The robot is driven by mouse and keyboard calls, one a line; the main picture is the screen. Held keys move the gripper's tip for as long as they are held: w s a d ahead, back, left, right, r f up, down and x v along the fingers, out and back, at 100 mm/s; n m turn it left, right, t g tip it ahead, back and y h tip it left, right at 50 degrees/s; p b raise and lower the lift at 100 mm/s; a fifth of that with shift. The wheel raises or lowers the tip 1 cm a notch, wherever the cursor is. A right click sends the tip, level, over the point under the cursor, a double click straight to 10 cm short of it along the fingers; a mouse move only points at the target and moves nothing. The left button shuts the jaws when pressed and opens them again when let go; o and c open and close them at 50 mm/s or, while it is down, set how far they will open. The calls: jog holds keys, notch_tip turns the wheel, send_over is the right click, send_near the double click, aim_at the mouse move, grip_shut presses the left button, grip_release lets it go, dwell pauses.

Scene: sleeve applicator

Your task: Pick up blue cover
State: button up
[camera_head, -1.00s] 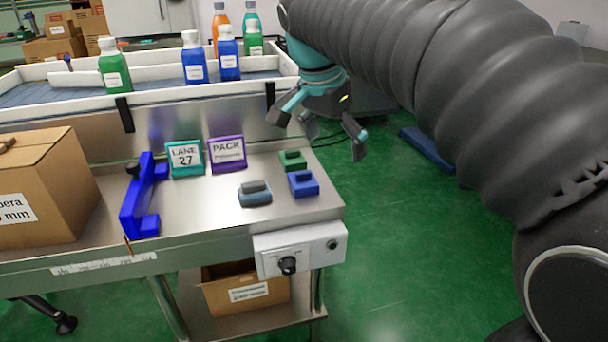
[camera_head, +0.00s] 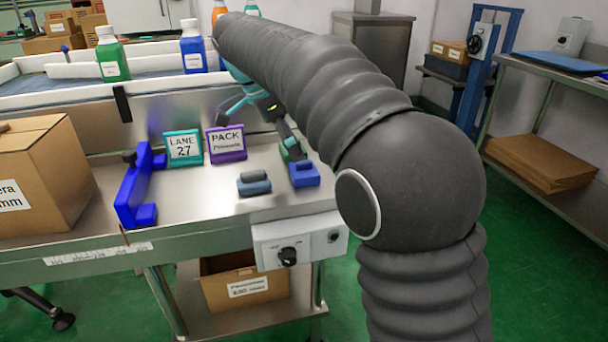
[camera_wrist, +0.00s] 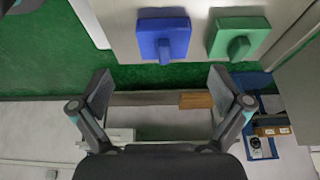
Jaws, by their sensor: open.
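The blue cover (camera_head: 304,176) is a small bright blue block with a raised grip on top. It sits near the right edge of the steel table (camera_head: 205,200). In the wrist view the blue cover (camera_wrist: 164,40) lies at the top, beyond my fingertips. A green cover (camera_wrist: 240,38) is just to its right; in the head view the green cover (camera_head: 290,150) is partly hidden by my finger. My gripper (camera_head: 250,128) is open and empty, above the table's rear right part. In the wrist view my gripper (camera_wrist: 160,90) has its fingers wide apart, touching neither cover.
A grey-blue cover (camera_head: 254,184) lies left of the blue one. Teal (camera_head: 183,148) and purple (camera_head: 226,144) signs stand behind. A blue bracket (camera_head: 138,190) and a cardboard box (camera_head: 40,175) are at left. A control box (camera_head: 298,240) hangs on the front edge.

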aim_at(301, 162)
jog(key=shift+w+b+x, duration=0.15)
jog(key=shift+b+x, duration=0.1)
jog(key=shift+x, duration=1.45)
jog(key=shift+w+b+x, duration=0.15)
jog(key=shift+b+x, duration=0.1)
jog(key=shift+x, duration=1.45)
jog(key=c, duration=1.2)
